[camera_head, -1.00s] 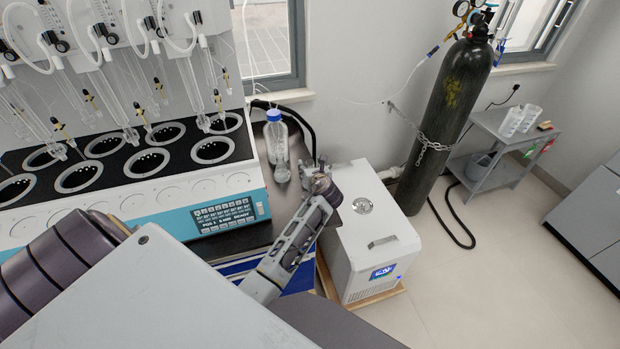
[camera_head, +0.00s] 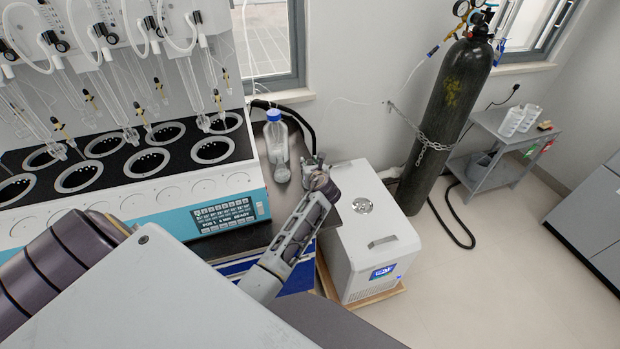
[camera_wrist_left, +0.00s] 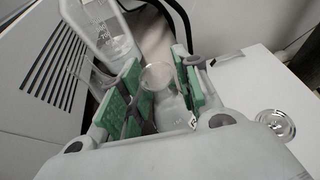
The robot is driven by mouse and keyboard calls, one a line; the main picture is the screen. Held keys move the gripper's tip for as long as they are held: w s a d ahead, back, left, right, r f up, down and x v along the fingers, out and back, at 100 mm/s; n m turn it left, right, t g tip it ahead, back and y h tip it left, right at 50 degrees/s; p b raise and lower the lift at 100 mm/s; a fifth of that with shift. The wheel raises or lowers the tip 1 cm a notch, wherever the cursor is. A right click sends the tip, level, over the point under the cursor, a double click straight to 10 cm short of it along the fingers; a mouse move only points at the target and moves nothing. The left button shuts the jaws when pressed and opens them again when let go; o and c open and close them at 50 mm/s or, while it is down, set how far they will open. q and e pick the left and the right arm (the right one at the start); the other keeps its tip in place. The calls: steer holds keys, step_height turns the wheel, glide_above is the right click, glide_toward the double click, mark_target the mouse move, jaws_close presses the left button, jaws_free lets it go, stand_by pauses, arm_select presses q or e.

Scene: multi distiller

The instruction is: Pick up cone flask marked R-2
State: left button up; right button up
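A clear cone flask (camera_wrist_left: 172,108) stands in the left wrist view, its round rim toward the camera. A small label on it shows an R; the rest is unreadable. My left gripper (camera_wrist_left: 160,88) is open, with one green pad on each side of the flask. Whether either pad touches the glass, I cannot tell. In the head view my left gripper (camera_head: 313,165) is over the dark bench, right of the blue-capped bottle, and the flask cannot be made out clearly there. My right gripper is not in view.
The clear blue-capped bottle (camera_head: 277,146) stands close left of the gripper, also in the left wrist view (camera_wrist_left: 106,32). The distiller (camera_head: 170,190) is further left. A white box unit (camera_head: 375,235) stands right of the bench. A chained black cylinder (camera_head: 440,125) is behind it.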

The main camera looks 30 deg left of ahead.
arm_select(q)
jaws_close()
steer(key=shift+r, duration=0.25)
step_height(320, 180, up, 10)
steer(key=shift+f+p, duration=0.25)
steer(key=shift+p, duration=0.1)
stand_by(1.2)
stand_by(0.7)
